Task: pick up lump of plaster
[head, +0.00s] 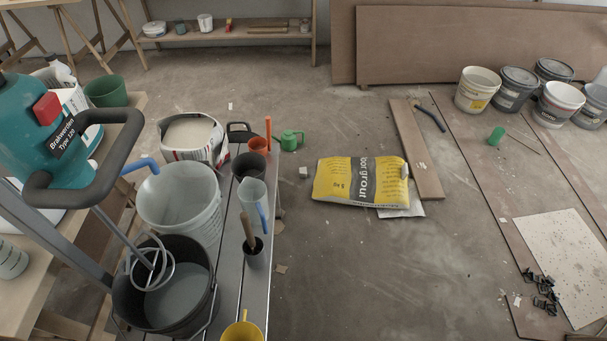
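A small pale lump (303,172), which looks like the lump of plaster, lies on the concrete floor just left of the yellow grout bag (335,181). It is apart from the bag and to the right of the grey plank bench (229,262). Other small pale bits lie on the floor, such as a flat chip (281,268) beside the bench; they are too small to tell their material. Neither of my grippers shows in the head view.
The bench carries buckets, cups and a black bucket (120,296) under a teal mixer (45,150). A green watering can (290,140) stands behind the lump. Boards (465,150) and several paint buckets (479,88) are at right.

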